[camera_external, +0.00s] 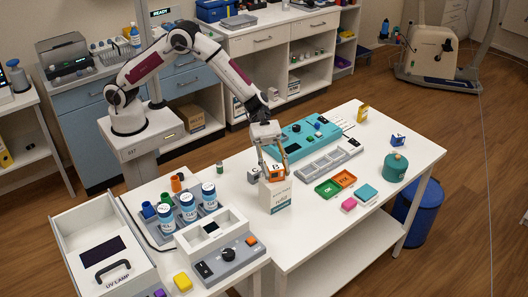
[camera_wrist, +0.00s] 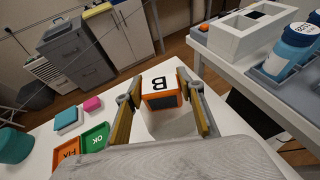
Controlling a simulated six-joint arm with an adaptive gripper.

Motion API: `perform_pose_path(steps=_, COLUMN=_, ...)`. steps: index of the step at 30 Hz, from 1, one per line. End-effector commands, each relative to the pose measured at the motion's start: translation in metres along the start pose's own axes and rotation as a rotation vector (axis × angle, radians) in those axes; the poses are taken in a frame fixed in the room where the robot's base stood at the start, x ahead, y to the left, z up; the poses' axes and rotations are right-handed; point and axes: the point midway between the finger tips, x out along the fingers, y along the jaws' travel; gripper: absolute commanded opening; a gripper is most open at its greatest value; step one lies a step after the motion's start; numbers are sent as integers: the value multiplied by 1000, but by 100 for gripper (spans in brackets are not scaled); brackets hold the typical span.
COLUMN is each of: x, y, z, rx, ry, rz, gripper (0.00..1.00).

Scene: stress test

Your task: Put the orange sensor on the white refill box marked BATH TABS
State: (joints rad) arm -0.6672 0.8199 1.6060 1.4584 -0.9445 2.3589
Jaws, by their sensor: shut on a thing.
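The orange sensor (camera_external: 277,175) has a white face marked B and a dark panel. It is between the two fingers of my gripper (camera_external: 272,170), which is shut on it. In the wrist view the sensor (camera_wrist: 162,92) sits between the yellowish finger pads. The white refill box (camera_external: 277,197) stands upright on the table directly under the sensor. Its printing is too small to read. I cannot tell whether the sensor touches the box top. In the wrist view a pale surface (camera_wrist: 170,124) shows below the sensor.
Green and orange trays (camera_external: 328,188), a pink block (camera_external: 349,204) and a teal block (camera_external: 366,192) lie to the right. A grey rack (camera_external: 328,160) and teal case (camera_external: 303,133) are behind. On the left table are blue-labelled bottles (camera_external: 187,206) and a white divided box (camera_external: 211,233).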

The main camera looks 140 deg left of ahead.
Motion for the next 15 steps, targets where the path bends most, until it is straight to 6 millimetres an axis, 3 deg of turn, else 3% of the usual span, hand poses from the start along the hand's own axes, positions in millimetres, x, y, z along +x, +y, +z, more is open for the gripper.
perform_pose_path(steps=2, x=1, y=0, z=-2, rx=0, ry=0, rz=0, gripper=15)
perform_pose_path(steps=3, x=1, y=0, z=-2, rx=0, ry=0, rz=0, gripper=40)
perform_pose_path(steps=5, x=1, y=0, z=-2, rx=0, ry=0, rz=0, gripper=55)
perform_pose_path(steps=15, x=1, y=0, z=-2, rx=0, ry=0, rz=0, gripper=55)
